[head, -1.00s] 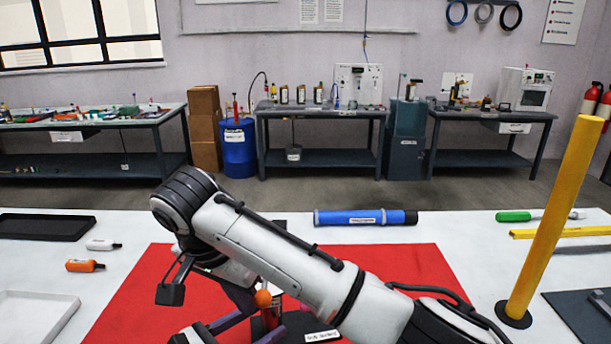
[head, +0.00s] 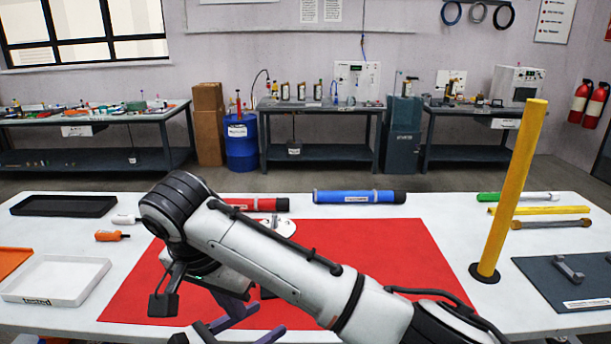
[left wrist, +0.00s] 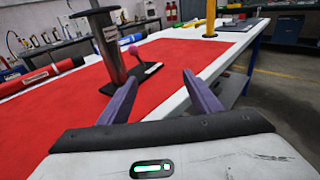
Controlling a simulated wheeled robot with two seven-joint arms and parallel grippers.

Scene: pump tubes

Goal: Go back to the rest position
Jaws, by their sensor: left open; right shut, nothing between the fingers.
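My right arm crosses the head view from the lower right. Its gripper (head: 230,297) hangs below the bent wrist, empty and shut, partly hidden by the arm. My left gripper (head: 262,319) is open at the bottom of the head view, its purple fingers pointing right. In the left wrist view, the open left gripper (left wrist: 160,80) has nothing between its fingers. In the head view my right arm mostly hides the pump.
A red tube (head: 265,205) and a blue tube (head: 350,197) lie at the mat's back edge. A yellow post (head: 510,190) stands to the right. A white tray (head: 75,294) and a black tray (head: 30,211) are at left. The right part of the mat (head: 400,260) is clear.

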